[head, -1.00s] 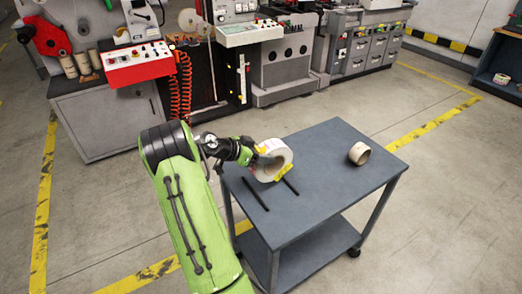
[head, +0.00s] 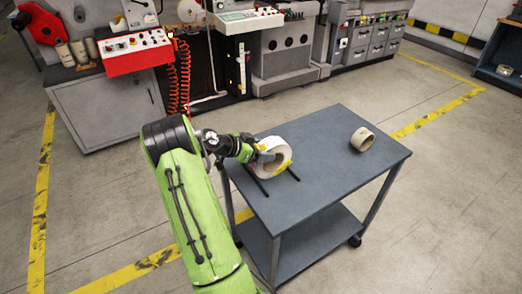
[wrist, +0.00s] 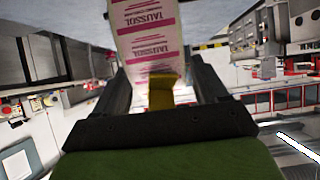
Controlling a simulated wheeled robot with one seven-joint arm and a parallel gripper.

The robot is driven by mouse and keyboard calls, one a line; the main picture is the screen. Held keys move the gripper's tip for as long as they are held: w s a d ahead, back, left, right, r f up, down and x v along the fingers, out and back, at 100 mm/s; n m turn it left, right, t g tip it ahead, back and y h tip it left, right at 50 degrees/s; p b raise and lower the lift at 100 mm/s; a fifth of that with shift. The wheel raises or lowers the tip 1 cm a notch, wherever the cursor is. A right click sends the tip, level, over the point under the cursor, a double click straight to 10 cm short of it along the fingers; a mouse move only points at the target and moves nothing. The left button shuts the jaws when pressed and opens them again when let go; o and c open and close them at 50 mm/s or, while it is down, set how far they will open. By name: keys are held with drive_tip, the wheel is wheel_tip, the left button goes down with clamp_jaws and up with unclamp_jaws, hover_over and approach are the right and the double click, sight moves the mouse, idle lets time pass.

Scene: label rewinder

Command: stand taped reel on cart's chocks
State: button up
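The taped reel (head: 271,157), a white roll with yellow tape, is upright over the near left part of the cart top. My gripper (head: 257,151) reaches it from the left and is shut on it. In the wrist view the reel's printed label face (wrist: 150,35) and a yellow tape strip (wrist: 161,92) lie between the two dark fingers (wrist: 158,85). The chocks show as two thin black bars on the cart, a left one (head: 256,183) and a right one (head: 292,174). The reel's lower edge is at the bars; I cannot tell whether it touches them.
The blue-grey cart (head: 325,170) has a lower shelf (head: 310,240). A smaller tan roll (head: 362,139) lies at its right end. The cart top between is clear.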

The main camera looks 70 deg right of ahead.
drive_tip(key=shift+o, duration=1.1)
drive_tip(key=shift+f, duration=0.15)
drive_tip(key=p+v, duration=0.1)
drive_tip(key=v, duration=1.5)
drive_tip(key=shift+d+p, duration=0.15)
drive_tip(key=shift+p, duration=0.25)
